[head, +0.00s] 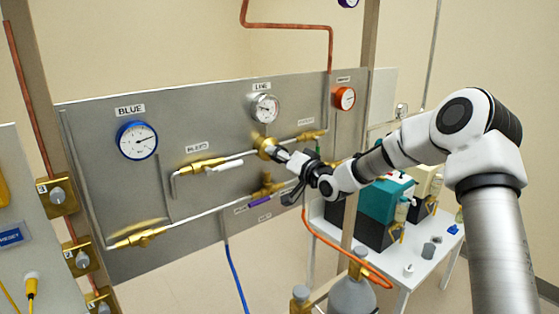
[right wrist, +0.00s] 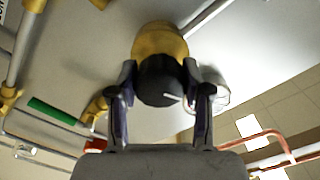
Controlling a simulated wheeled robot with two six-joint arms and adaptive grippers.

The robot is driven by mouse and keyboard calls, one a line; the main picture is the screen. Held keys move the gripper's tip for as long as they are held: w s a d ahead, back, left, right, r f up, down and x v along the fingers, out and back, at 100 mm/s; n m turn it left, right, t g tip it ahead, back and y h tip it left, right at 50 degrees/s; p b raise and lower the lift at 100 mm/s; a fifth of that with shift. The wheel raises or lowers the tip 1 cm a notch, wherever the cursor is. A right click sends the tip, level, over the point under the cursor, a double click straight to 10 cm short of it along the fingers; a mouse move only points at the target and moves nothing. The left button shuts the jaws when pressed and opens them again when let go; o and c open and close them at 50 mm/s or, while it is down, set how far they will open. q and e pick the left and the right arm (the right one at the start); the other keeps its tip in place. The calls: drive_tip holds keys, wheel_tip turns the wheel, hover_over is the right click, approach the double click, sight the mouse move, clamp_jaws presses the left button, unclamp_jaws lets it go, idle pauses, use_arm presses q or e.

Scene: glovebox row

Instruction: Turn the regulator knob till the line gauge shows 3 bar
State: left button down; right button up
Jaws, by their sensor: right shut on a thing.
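The regulator is a brass body (head: 264,146) on the grey panel, just below the line gauge (head: 265,108). Its round black knob (right wrist: 160,82) shows in the right wrist view in front of the brass body. My right gripper (head: 281,154) is at the regulator, and its two fingers (right wrist: 160,80) are closed on opposite sides of the knob. The line gauge has a white dial under the label LINE, and its needle is too small to read surely. Its rim shows partly behind a finger in the right wrist view (right wrist: 223,94). My left gripper is out of view.
A blue-rimmed gauge (head: 137,140) and an orange-rimmed gauge (head: 345,98) flank the line gauge. A bleed valve with a white handle (head: 224,166) lies left of the regulator. A valve with a purple handle (head: 260,201) is below.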

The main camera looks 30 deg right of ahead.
drive_tip(key=shift+m, duration=0.5)
drive_tip(key=o, duration=1.2)
drive_tip(key=shift+c, duration=0.2)
drive_tip(key=shift+s, duration=0.1)
drive_tip(key=s, duration=1.1)
drive_tip(key=shift+s+d, duration=0.35)
drive_tip(key=shift+d, duration=0.1)
